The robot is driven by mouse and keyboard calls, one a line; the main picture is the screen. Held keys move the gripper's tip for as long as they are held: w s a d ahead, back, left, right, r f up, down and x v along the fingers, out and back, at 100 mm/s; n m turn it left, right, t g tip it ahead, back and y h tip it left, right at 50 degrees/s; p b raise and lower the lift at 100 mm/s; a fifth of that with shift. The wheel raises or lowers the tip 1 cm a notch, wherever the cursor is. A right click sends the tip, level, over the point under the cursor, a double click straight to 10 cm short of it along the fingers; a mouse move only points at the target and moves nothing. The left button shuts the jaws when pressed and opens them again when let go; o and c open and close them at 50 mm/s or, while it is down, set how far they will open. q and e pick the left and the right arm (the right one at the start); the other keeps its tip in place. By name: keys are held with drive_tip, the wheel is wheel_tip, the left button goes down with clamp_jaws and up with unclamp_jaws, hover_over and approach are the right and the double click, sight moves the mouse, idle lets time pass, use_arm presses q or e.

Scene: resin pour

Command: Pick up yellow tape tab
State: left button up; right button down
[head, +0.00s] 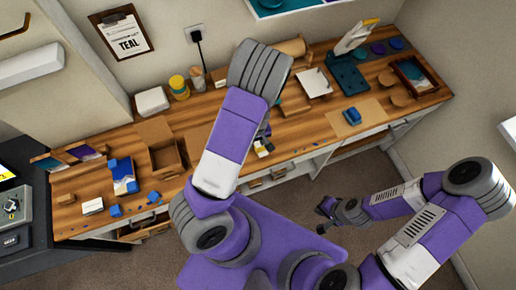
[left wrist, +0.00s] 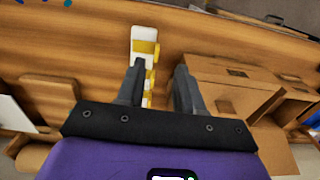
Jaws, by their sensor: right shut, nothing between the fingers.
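A white piece with yellow tape tabs (left wrist: 146,47) lies on the wooden bench in the left wrist view. Its yellow parts run down beside and behind the left-hand finger, which hides some of them. It also shows, small, as a white and yellow patch in the head view (head: 264,148). My left gripper (left wrist: 160,84) is open, its fingers apart above the bench, with no object visibly held. In the head view my left forearm largely hides this gripper. My right gripper (head: 326,208) is shut and empty, out over the floor in front of the bench.
An open cardboard box (left wrist: 222,85) stands close to the right-hand finger in the left wrist view. In the head view, blue pieces (head: 122,178) lie at the bench's left, and a teal stand (head: 347,73) and a blue block (head: 352,116) are at the right.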

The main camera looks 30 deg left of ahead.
sight(256, 148)
use_arm(q)
drive_tip(key=shift+w, duration=0.25)
drive_tip(key=f, duration=0.2)
drive_tip(key=f+b, duration=0.1)
drive_tip(key=f, duration=0.4)
drive_tip(key=shift+w+a+b, duration=0.25)
drive_tip(key=shift+a+b, duration=0.05)
clamp_jaws()
